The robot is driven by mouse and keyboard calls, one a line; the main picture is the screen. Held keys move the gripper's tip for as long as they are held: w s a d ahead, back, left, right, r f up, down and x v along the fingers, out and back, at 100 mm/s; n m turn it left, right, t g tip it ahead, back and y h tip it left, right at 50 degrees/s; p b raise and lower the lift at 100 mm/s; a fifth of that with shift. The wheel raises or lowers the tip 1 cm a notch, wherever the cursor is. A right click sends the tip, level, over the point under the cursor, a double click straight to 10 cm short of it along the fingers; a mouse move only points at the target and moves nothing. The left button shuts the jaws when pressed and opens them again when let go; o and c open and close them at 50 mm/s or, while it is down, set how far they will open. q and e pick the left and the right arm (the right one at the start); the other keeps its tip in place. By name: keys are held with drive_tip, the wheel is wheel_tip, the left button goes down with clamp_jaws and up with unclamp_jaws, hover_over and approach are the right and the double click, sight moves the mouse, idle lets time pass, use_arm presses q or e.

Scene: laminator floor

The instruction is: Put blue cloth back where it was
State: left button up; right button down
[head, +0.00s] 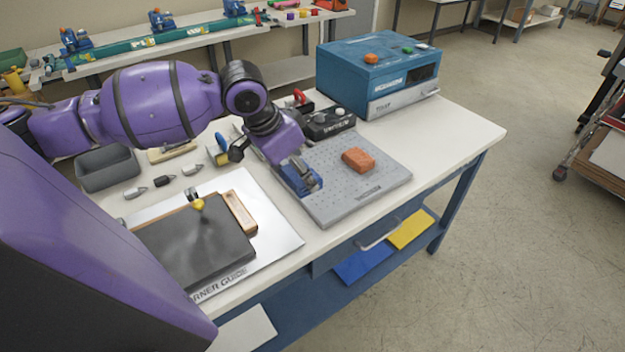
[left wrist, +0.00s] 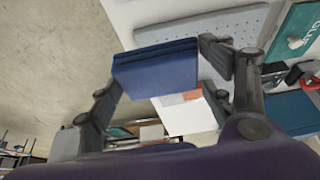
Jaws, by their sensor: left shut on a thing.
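My left gripper (head: 288,162) is over the near-left part of the grey perforated board (head: 370,188). It is shut on the blue cloth (head: 305,178), which looks like a small folded dark blue block. In the left wrist view the blue cloth (left wrist: 157,72) sits between the fingers of my left gripper (left wrist: 160,75), with the board (left wrist: 190,27) behind it. I cannot tell whether the cloth touches the board. My right gripper is not in view.
An orange block (head: 358,160) lies on the board. A blue machine (head: 365,75) stands at the back right. A dark pad (head: 195,250) lies on the white sheet (head: 275,225) at the left. Flat blue (head: 365,262) and yellow (head: 410,230) pieces lie on the lower shelf. The table's right end is clear.

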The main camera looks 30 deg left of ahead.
use_arm(q)
drive_tip(key=w+a+f, duration=0.1)
drive_tip(key=w+f, duration=0.2)
drive_tip(key=w+a+f+b, duration=0.1)
drive_tip(key=w+a+f, duration=0.1)
drive_tip(key=w+f, duration=0.1)
drive_tip(key=w+a+f, duration=0.1)
drive_tip(key=w+f, duration=0.2)
drive_tip(key=w, duration=0.2)
drive_tip(key=shift+w+a+b, duration=0.15)
drive_tip(key=shift+b, duration=0.15)
drive_tip(key=shift+w+a+f, duration=0.1)
drive_tip(key=shift+w+f, duration=0.2)
drive_tip(key=shift+f, duration=1.5)
drive_tip(key=shift+f, duration=0.15)
drive_tip(key=o, duration=1.1)
